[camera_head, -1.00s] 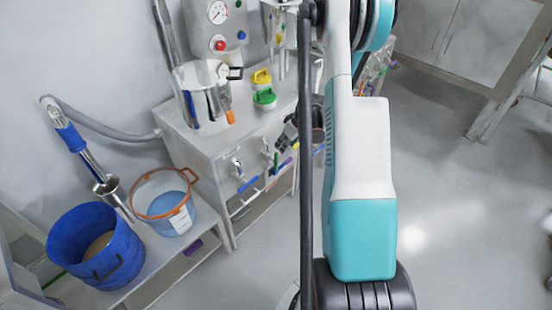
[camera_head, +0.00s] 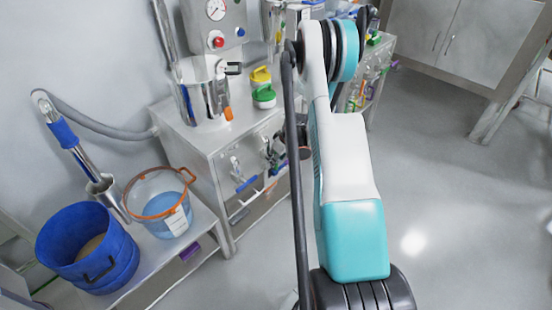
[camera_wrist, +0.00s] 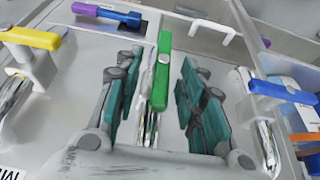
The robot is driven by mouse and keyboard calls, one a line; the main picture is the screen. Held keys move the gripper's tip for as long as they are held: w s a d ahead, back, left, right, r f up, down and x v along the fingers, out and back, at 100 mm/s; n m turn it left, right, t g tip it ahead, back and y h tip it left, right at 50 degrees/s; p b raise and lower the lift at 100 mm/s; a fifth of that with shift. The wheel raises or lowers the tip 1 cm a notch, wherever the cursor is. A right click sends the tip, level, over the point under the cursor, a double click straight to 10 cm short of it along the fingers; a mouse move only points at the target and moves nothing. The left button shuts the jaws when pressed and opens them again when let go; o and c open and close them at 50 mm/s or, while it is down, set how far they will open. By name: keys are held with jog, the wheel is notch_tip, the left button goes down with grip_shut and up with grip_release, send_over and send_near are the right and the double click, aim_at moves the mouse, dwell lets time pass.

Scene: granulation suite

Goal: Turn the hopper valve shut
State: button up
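Three lever valves show on the panel in the wrist view: one with a yellow handle (camera_wrist: 30,38), one with a green handle (camera_wrist: 163,65) and one with a blue handle (camera_wrist: 283,92). I cannot tell from any readable label which is the hopper valve. My gripper (camera_wrist: 158,78) is open, its dark teal-padded fingers on either side of the green handle, with gaps visible on both sides. The green handle points along the fingers; the yellow and blue ones lie crosswise. In the head view my gripper (camera_head: 274,150) is at the cabinet front, beside the blue-handled valve (camera_head: 247,183), partly hidden by my arm.
A purple-handled part (camera_wrist: 106,15) lies beyond the valves. On the cabinet stand a steel vessel (camera_head: 203,92) and yellow-lidded (camera_head: 261,76) and green-lidded (camera_head: 264,96) containers. A blue bucket (camera_head: 88,250) and an orange-rimmed bucket (camera_head: 160,204) stand at left.

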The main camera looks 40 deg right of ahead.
grip_shut()
jog(key=shift+d, duration=0.1)
jog(key=y, duration=0.3)
jog(key=d+m+y, duration=0.1)
jog(key=y, duration=0.2)
jog(key=d+f+m+y, duration=0.1)
jog(key=y, duration=0.2)
jog(key=shift+w+y, duration=0.1)
jog(key=shift+y, duration=0.2)
dwell(0.6)
grip_release()
